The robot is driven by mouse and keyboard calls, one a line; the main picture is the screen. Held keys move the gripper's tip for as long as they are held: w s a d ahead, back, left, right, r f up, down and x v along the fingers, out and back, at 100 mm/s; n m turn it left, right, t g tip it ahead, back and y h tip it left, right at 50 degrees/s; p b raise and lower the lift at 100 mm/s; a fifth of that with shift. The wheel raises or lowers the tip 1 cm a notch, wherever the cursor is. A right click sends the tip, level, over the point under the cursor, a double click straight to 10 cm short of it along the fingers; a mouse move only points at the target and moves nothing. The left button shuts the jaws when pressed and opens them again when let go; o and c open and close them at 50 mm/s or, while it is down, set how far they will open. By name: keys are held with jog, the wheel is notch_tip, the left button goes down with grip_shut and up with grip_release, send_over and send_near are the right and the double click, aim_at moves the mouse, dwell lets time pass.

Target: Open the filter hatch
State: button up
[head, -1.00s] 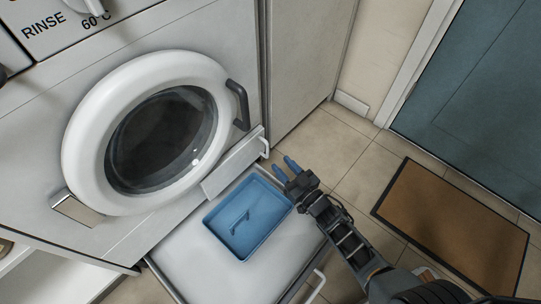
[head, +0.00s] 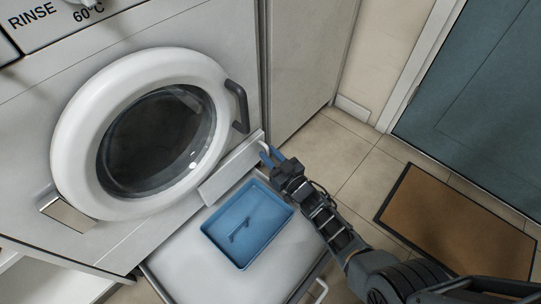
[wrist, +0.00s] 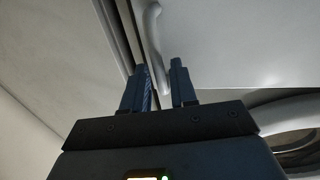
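The filter hatch (head: 230,170) is a flat pale panel low on the front of the white washing machine, below and right of the round door. It looks shut, flush with the front. Its light handle (wrist: 154,40) is a curved bar at the panel's right end, partly hidden by my fingers in the head view. My gripper (head: 271,156) is at this handle with its blue fingers pointing toward the machine. In the wrist view the gripper (wrist: 158,78) has its fingers apart, with the handle's lower end between them. A gap shows left of the bar.
A blue tray (head: 248,262) with a small dark item in it sits on a pale pulled-out surface below the hatch. The round door (head: 70,160) has a dark handle (head: 238,106). A brown mat (head: 455,220) lies on the tiled floor at right.

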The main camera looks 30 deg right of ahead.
grip_shut()
dwell(1.1)
